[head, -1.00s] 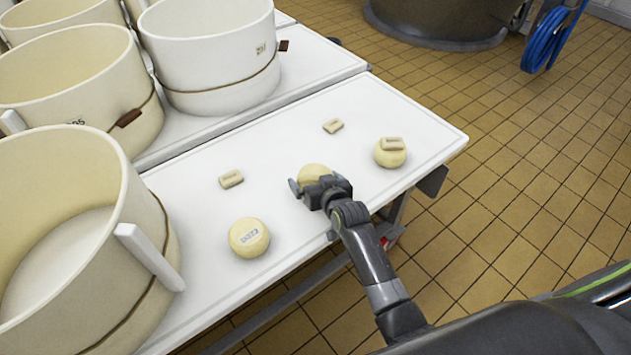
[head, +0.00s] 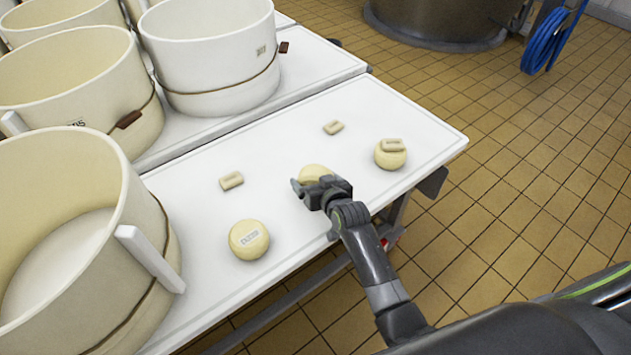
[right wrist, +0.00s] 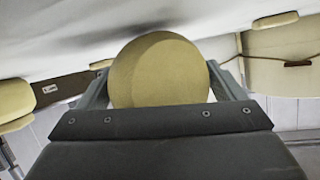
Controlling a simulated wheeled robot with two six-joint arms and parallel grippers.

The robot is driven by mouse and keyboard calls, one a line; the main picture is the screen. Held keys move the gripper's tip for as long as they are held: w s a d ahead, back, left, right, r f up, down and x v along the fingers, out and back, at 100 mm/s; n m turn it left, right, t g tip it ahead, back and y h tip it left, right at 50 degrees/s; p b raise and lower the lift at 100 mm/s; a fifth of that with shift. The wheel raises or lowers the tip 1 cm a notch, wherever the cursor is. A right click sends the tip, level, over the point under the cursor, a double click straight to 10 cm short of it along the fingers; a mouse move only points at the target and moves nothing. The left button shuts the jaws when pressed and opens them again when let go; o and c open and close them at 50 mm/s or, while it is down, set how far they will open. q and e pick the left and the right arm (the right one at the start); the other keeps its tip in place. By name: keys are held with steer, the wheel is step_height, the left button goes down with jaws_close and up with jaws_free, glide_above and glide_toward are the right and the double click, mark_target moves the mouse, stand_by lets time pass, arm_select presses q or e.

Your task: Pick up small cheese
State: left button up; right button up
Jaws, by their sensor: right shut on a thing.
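A small round pale-yellow cheese (head: 314,173) is at my right gripper (head: 322,190) over the white table, partly hidden by the gripper. In the right wrist view the same cheese (right wrist: 160,73) sits between the two fingers, and the gripper (right wrist: 160,85) is shut on it. I cannot tell whether the cheese touches the table. A second small cheese (head: 249,239) with a stamped mark lies to the left, nearer the front edge. A third (head: 390,159) lies to the right with a small block (head: 392,145) on top. My left gripper is not in view.
The white table (head: 290,135) also holds two loose small blocks, one at left (head: 231,181) and one behind (head: 333,127). Large cream moulds stand at the left, the nearest one (head: 150,250) close to the stamped cheese. A tiled floor (head: 520,200) lies right of the table.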

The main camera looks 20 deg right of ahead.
mark_target(321, 171)
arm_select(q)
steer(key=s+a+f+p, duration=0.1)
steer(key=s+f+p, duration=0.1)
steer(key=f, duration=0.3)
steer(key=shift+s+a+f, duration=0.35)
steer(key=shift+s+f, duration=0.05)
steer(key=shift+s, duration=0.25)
arm_select(e)
step_height(321, 171, up, 10)
steer(key=shift+f, duration=0.15)
steer(key=shift+f, duration=0.1)
steer(key=f, duration=0.2)
steer(key=d+f, duration=0.1)
steer(key=f, duration=0.1)
steer(key=shift+s+d, duration=0.1)
steer(key=shift+s, duration=0.2)
steer(key=shift+f+b, duration=0.55)
steer(key=shift+b, duration=0.05)
steer(key=shift+f+b, duration=0.7)
steer(key=shift+b, duration=0.1)
steer(key=shift+f+b, duration=0.65)
steer(key=shift+b, duration=0.15)
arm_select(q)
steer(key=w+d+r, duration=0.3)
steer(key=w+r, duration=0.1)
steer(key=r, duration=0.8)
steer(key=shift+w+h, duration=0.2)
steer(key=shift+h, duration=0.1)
arm_select(e)
steer(key=shift+f, duration=0.25)
